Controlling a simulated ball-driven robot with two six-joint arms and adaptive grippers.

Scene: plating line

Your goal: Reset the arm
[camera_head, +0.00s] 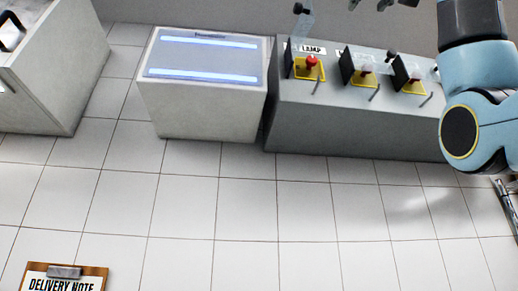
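My blue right arm (472,75) comes in at the right edge, with its rounded joint (460,131) in front of the right end of a grey control cabinet. Small dark parts show at the top edge above the cabinet. They may be the tips of my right gripper, but they are cut off, so I cannot tell whether it is open or shut. I see no object held. My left arm and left gripper are out of view.
The grey cabinet (350,130) bears a red button (311,61) on a yellow base by a LAMP label, and two more covered switches. A white cabinet with a lit top (205,110) stands beside it. A delivery-note clipboard (64,270) is at bottom left. The tiled floor between is clear.

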